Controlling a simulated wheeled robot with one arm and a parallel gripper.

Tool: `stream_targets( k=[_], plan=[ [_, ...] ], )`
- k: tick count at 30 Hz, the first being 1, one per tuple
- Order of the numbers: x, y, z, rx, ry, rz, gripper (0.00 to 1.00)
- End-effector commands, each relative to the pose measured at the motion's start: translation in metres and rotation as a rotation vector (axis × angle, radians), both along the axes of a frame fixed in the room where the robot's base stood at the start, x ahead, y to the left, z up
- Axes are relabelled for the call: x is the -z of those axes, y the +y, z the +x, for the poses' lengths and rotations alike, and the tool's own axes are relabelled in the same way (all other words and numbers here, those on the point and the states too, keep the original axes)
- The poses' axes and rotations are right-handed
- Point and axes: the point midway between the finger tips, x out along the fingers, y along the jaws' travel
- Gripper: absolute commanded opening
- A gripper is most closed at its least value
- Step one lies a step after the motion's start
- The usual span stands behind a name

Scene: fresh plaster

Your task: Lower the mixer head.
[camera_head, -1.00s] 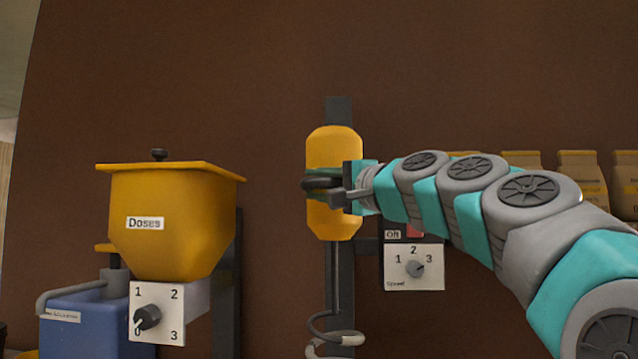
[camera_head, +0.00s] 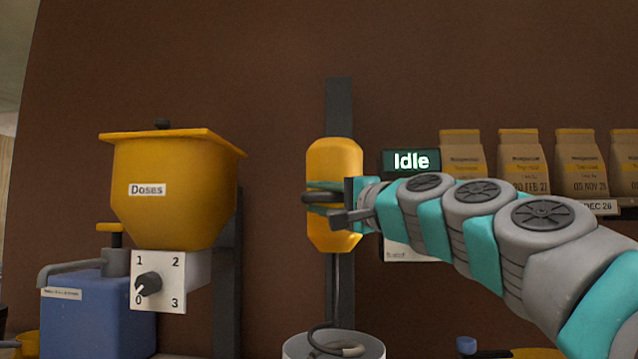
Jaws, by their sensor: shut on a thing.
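The mixer head (camera_head: 334,160) is a yellow rounded body on a dark vertical rail (camera_head: 339,105). A dark shaft (camera_head: 333,285) runs down from it to a curled whisk (camera_head: 337,345), which shows at the mouth of a grey round bucket (camera_head: 300,346). My gripper (camera_head: 322,197) is at the middle of the head, shut on it or on its dark handle; the arm comes in from the right. My gripper hides part of the head's right side. How deep the whisk sits in the bucket I cannot tell.
A yellow hopper marked "Doses" (camera_head: 185,215) with a dial (camera_head: 148,285) stands left, above a blue tank (camera_head: 100,315). A green "Idle" display (camera_head: 410,161) is right of the head, above a partly hidden speed panel (camera_head: 396,252). Paper bags (camera_head: 520,165) stand on a shelf at right.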

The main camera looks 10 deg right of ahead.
Motion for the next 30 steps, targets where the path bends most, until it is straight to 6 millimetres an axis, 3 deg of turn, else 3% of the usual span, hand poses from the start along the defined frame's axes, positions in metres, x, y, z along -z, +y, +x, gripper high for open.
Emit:
stream_targets(
  k=[1, 9, 15, 27, 28, 30],
  plan=[
    [0.024, 0.002, -0.001, -0.006, 0.002, 0.002, 0.0],
    [0.081, 0.002, 0.001, -0.006, 0.008, 0.0, 0.0],
    [0.098, 0.001, 0.002, -0.004, 0.007, 0.0, 0.0],
    [0.099, 0.001, 0.003, -0.001, 0.007, -0.002, 0.0],
    [0.099, 0.001, 0.002, -0.001, 0.006, -0.001, 0.39],
    [0.099, 0.001, 0.002, -0.001, 0.006, -0.001, 0.46]
  ],
)
